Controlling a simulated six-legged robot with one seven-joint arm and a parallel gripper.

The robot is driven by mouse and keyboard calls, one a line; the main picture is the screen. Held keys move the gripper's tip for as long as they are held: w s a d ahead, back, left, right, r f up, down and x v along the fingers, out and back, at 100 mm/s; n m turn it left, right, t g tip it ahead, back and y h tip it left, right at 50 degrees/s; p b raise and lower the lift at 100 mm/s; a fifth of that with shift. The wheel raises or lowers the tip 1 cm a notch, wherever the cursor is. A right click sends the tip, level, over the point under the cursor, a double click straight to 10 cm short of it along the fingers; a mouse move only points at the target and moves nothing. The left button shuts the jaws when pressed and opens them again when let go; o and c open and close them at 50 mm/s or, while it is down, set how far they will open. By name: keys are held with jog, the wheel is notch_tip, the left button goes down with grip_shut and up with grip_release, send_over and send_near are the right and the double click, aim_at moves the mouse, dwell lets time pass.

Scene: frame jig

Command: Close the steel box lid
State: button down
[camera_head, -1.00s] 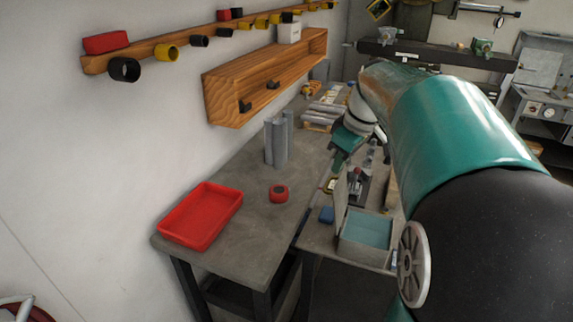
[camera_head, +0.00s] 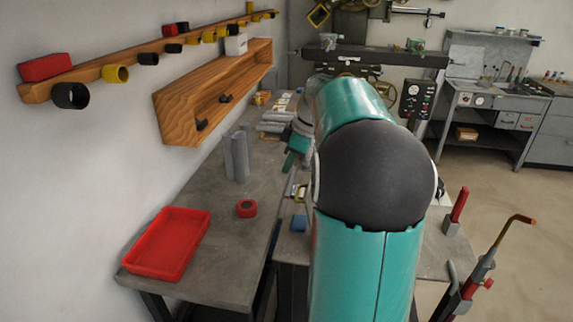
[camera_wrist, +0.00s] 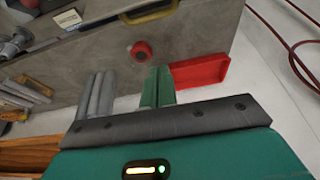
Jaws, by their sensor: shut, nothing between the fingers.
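The steel box and its lid are hidden behind my arm in the head view, and I cannot make them out in the wrist view. My gripper (camera_head: 291,161) is seen small and partly hidden at the far side of the workbench in the head view. Its green fingers show in the wrist view (camera_wrist: 157,86), shut together with nothing between them.
A grey workbench (camera_head: 213,264) carries a red tray (camera_head: 167,243), a red roll (camera_head: 246,208) and upright grey profiles (camera_head: 237,157). A blue block (camera_head: 299,223) lies right of them. A wooden shelf (camera_head: 213,90) hangs on the left wall.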

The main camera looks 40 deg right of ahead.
notch_tip(320, 180, down, 7)
jog(key=shift+s+d, duration=0.35)
jog(key=shift+s, duration=0.05)
jog(key=shift+f, duration=0.1)
jog(key=shift+s+d, duration=0.15)
jog(key=shift+s+d+r, duration=0.1)
jog(key=shift+s+r, duration=0.15)
dwell(0.4)
